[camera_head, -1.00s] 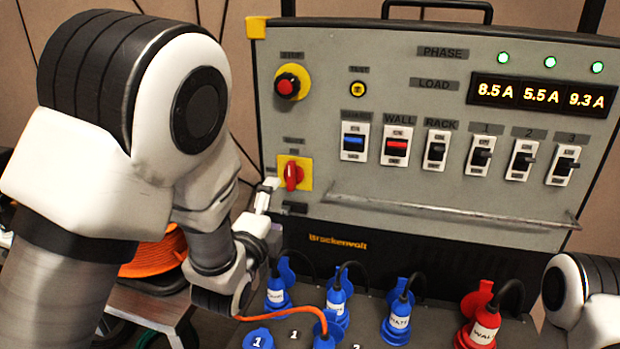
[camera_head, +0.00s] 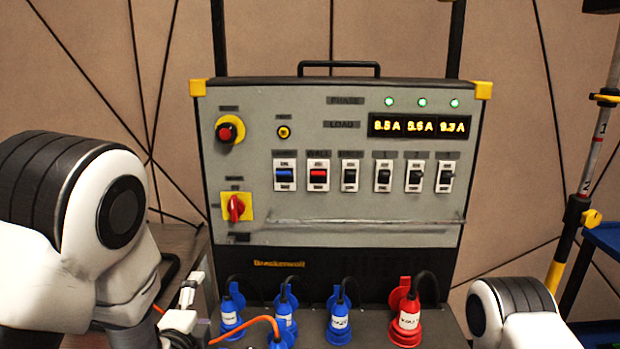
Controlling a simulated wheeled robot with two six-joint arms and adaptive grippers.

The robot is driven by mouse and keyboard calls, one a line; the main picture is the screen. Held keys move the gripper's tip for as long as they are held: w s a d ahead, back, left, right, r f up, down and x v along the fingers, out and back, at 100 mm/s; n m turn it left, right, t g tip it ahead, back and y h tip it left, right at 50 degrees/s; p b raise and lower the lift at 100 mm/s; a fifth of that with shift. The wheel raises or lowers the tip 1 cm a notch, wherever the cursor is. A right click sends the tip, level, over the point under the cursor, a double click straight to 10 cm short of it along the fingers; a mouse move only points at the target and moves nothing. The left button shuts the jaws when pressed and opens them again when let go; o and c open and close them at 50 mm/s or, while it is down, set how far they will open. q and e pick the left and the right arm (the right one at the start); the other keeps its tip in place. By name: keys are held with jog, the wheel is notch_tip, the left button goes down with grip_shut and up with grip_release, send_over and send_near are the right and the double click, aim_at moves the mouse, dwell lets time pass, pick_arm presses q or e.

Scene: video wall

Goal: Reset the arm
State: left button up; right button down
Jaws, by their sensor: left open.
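My left arm comes in from the left edge. Its gripper (camera_head: 190,287) is open and empty, low in the view, beside the lower left corner of the power panel (camera_head: 300,208). It is below the red rotary switch on its yellow plate (camera_head: 236,207) and apart from it. A link of my right arm shows at the lower right, and its gripper is out of view. The panel's blue breaker (camera_head: 284,173) and red breaker (camera_head: 318,174) stand in a row with several black ones.
Blue plugs (camera_head: 338,322) and a red plug (camera_head: 405,318) stand with black cables along the panel's foot. An orange cable (camera_head: 245,328) runs past the gripper to a plug. A striped pole (camera_head: 580,190) and a blue shelf (camera_head: 605,238) are at the right.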

pick_arm(q)
jog(key=s+a+f+n+g+p, duration=0.2)
jog(key=s+f+g, duration=0.2)
jog(key=s+f, duration=0.45)
jog(key=s+a+f+n+g+p, duration=0.25)
jog(key=s+f, duration=0.25)
jog(key=f, duration=0.6)
jog(key=s+f+n+g+p, duration=0.1)
jog(key=s+f+n+g, duration=0.3)
jog(key=s+n, duration=0.3)
jog(key=s+f+n+g, duration=0.4)
jog(key=s+n+g, duration=0.2)
jog(key=s, duration=0.7)
jog(key=shift+s+n+p, duration=0.35)
jog(key=shift+n+p, duration=0.05)
jog(key=shift+n, duration=0.15)
jog(key=shift+d, duration=0.1)
